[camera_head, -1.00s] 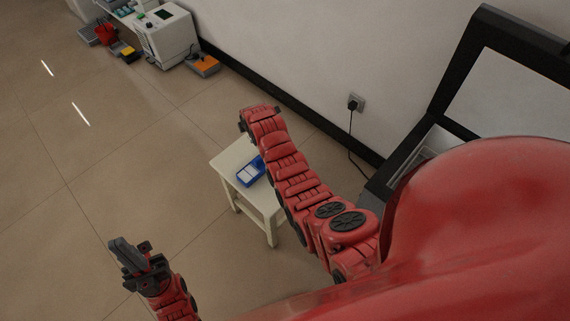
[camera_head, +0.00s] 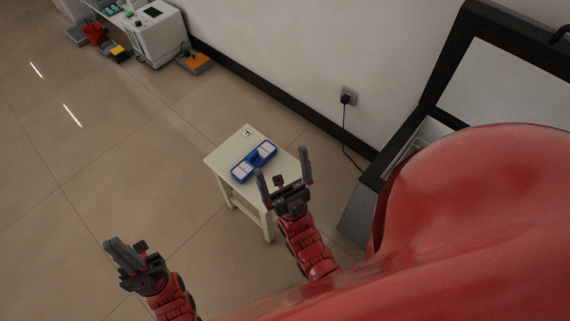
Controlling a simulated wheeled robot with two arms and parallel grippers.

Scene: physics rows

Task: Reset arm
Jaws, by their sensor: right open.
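My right gripper (camera_head: 284,168) is open and empty, its two dark fingers spread wide, just in front of a small cream stool (camera_head: 226,152). A blue case with white parts (camera_head: 243,171) lies on the stool top, to the left of the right gripper and apart from it. My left gripper (camera_head: 112,246) is at the lower left over bare floor, seen edge-on. Its dark fingers overlap in the picture, so I cannot tell whether it is open or shut.
A black-framed machine (camera_head: 450,60) stands at the right. A white device (camera_head: 160,38) and an orange-topped box (camera_head: 196,62) stand along the wall at the back. A wall outlet (camera_head: 348,97) has a black cable. The tiled floor (camera_head: 90,160) on the left is clear.

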